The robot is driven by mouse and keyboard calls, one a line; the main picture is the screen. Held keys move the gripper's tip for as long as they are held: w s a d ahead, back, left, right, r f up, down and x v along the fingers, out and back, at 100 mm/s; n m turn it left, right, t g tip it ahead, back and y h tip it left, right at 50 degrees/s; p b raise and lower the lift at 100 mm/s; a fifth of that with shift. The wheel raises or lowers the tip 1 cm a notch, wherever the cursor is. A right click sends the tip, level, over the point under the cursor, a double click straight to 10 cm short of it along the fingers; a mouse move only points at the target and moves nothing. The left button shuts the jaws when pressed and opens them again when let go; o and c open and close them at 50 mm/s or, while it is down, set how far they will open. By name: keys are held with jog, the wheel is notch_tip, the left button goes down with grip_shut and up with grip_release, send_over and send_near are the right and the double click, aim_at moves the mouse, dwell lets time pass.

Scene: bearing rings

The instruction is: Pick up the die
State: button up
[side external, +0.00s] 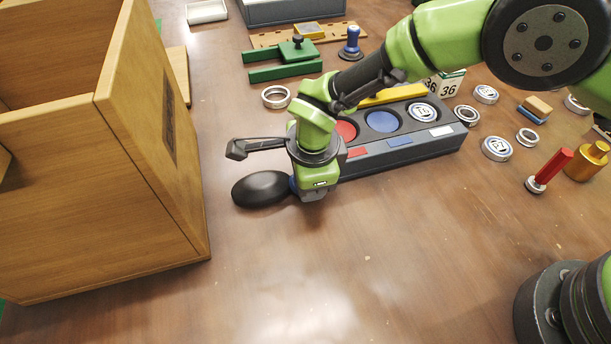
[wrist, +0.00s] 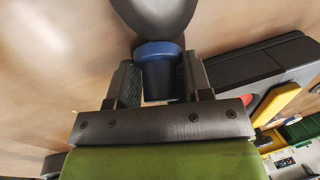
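My gripper (wrist: 161,82) is low over the table, beside the dark tray. In the wrist view its two fingers stand on either side of a dark stem with a blue collar (wrist: 158,49). A large black rounded head (wrist: 155,15) lies just beyond the collar. In the side view the black head (side external: 262,190) rests on the table to the left of my gripper (side external: 312,194), which hides most of the stem. I cannot tell whether the fingers touch the stem. No object is plainly recognisable as a die.
A tall wooden box (side external: 150,150) stands at left. The dark tray (side external: 400,153) with round recesses lies just behind and right of my gripper. Behind are a green fixture (side external: 285,60) and a blue-knobbed tool (side external: 350,45). The front table is clear.

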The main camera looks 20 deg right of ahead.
jog(key=shift+c, duration=0.4)
jog(key=shift+r, duration=0.1)
notch_tip(320, 180, up, 9)
jog(key=shift+f, duration=0.2)
jog(key=shift+w+a+r, duration=0.1)
jog(key=shift+r, duration=0.3)
jog(key=shift+a+r+n, duration=0.1)
jog(key=shift+r+n, duration=0.1)
jog(key=shift+n, duration=0.4)
jog(key=a+n, duration=0.2)
jog(key=n, duration=0.3)
notch_tip(320, 180, up, 3)
jog(key=n+t+y, duration=0.2)
jog(key=n+y, duration=0.2)
jog(key=n, duration=1.6)
send_over(260, 179)
notch_tip(260, 179, down, 9)
jog(key=shift+f, duration=0.2)
